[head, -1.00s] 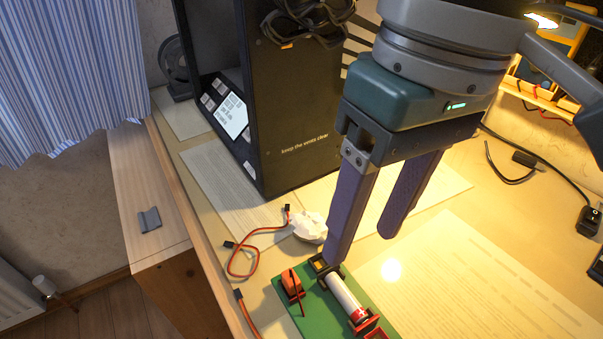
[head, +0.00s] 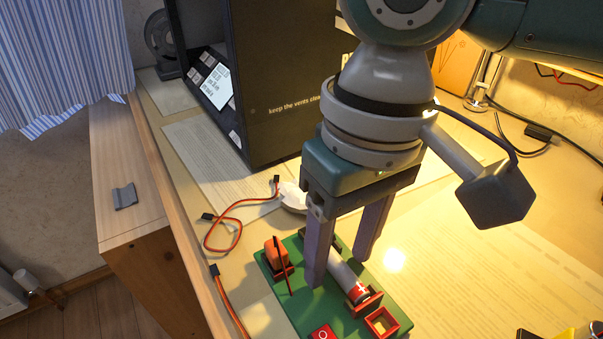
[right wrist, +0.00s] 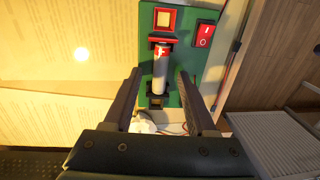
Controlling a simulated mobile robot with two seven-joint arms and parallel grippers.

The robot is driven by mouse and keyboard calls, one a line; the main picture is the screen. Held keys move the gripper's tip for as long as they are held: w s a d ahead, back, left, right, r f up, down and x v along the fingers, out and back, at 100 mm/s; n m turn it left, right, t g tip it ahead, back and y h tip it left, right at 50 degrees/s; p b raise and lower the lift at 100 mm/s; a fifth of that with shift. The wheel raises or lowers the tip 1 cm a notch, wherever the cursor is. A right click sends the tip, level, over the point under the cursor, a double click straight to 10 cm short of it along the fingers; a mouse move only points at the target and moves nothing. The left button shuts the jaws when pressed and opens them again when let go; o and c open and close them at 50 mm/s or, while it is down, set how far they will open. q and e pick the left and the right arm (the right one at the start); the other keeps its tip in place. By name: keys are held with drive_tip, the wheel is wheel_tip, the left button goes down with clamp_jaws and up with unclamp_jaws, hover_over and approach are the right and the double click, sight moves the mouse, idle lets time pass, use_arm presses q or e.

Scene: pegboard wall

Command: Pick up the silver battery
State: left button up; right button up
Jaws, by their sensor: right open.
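The silver battery (head: 347,275) has a pale silver body and a red end with a white mark. It lies in a holder on a green board (head: 285,306) in the head view. My right gripper (head: 337,272) is above the board, its two fingers apart on either side of the battery. The near finger hides part of the battery. In the right wrist view the battery (right wrist: 160,72) lies between and ahead of the open fingertips (right wrist: 159,75). I cannot tell whether they touch it. My left gripper is not in view.
The board also carries an orange block (head: 276,256), a red rocker switch (right wrist: 204,35) and a red square frame (head: 381,322). Red-brown cables (head: 236,225) lie left of it. A tall black case (head: 262,90) stands behind. Papers (head: 480,270) lie flat to the right.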

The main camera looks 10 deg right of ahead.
drive_tip(key=shift+f, duration=0.1)
drive_tip(key=shift+c, duration=0.2)
clamp_jaws()
idle(0.4)
